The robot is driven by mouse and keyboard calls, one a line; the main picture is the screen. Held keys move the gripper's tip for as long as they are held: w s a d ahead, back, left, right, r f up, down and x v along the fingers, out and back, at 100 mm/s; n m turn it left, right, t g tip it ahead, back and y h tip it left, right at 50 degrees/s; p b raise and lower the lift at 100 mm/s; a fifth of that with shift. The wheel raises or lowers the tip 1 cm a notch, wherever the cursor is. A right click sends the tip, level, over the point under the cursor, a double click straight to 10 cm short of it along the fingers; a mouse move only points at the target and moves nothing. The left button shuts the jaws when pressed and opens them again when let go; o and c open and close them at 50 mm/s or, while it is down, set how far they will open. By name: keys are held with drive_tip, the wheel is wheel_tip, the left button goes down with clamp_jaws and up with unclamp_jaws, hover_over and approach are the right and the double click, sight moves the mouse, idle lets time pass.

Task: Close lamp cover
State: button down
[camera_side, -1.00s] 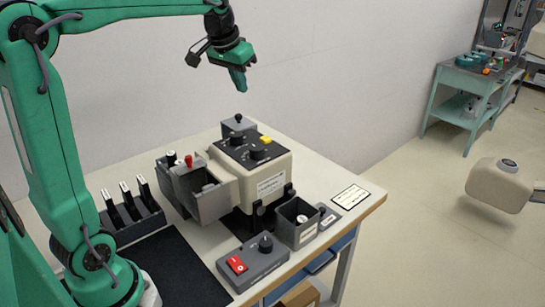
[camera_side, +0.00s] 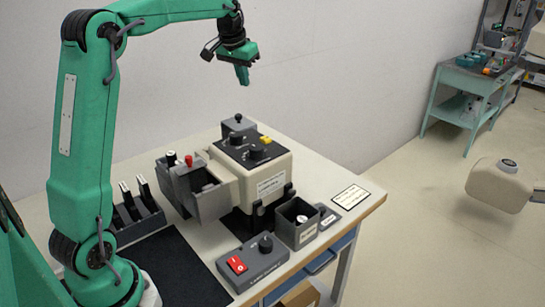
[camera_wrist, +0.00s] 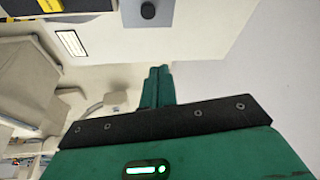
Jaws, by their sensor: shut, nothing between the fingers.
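A cream instrument box (camera_side: 262,178) with a black top stands on the table in the side view. A grey open-topped housing (camera_side: 207,197) sits against its left side, next to a red knob (camera_side: 189,160). A grey block with a black ball knob (camera_side: 238,124) stands behind the box. I cannot tell for sure which part is the lamp cover. My gripper (camera_side: 244,83) is shut and empty, hanging well above the grey block and touching nothing.
A rack of black levers (camera_side: 133,212) stands left of the housing. A grey switch box with a red rocker (camera_side: 238,265) and a small open bin (camera_side: 298,224) stand in front. A label card (camera_side: 350,196) lies near the right edge. The air around my gripper is clear.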

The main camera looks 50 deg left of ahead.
approach(245, 118)
drive_tip(key=w+a+f, duration=0.1)
drive_tip(key=w+f, duration=0.4)
drive_tip(key=shift+s+d, duration=0.15)
drive_tip(key=shift+s, duration=0.7)
drive_tip(key=shift+s+d, duration=0.2)
drive_tip(key=shift+s, duration=0.65)
drive_tip(key=shift+f, duration=0.1)
drive_tip(key=shift+s, duration=0.1)
drive_tip(key=s, duration=0.9)
drive_tip(key=shift+f, duration=0.1)
